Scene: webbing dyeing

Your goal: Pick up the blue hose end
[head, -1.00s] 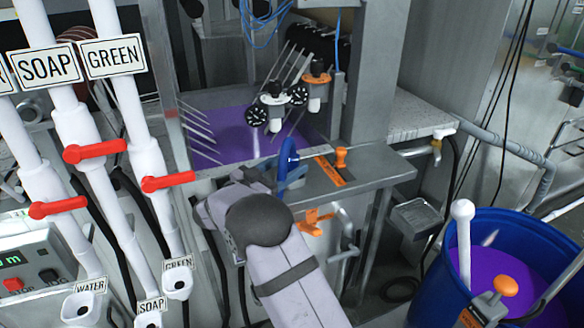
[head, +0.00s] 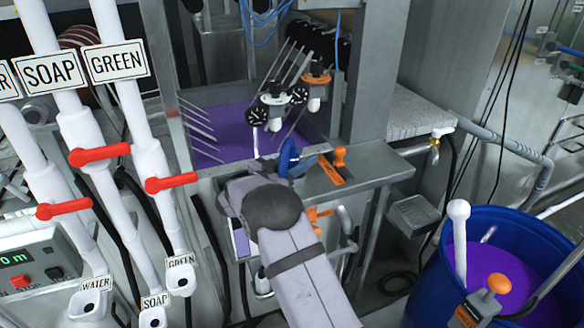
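A blue piece (head: 289,157) with an upright disc and a short blocky part stands at the front edge of the steel counter, beside an orange handle. It may be the blue hose end; no hose running from it can be made out. My grey arm reaches up from the bottom right, and its far end is right at the near side of this blue piece. My gripper's fingers are hidden behind the arm, so I cannot tell whether they touch or hold it.
The orange handle (head: 339,157) stands just right of the blue piece. A purple dye bath (head: 225,130) with metal rods lies behind. White pipes with red levers (head: 100,155) rise at the left. A blue barrel (head: 418,265) of purple liquid stands at the right.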

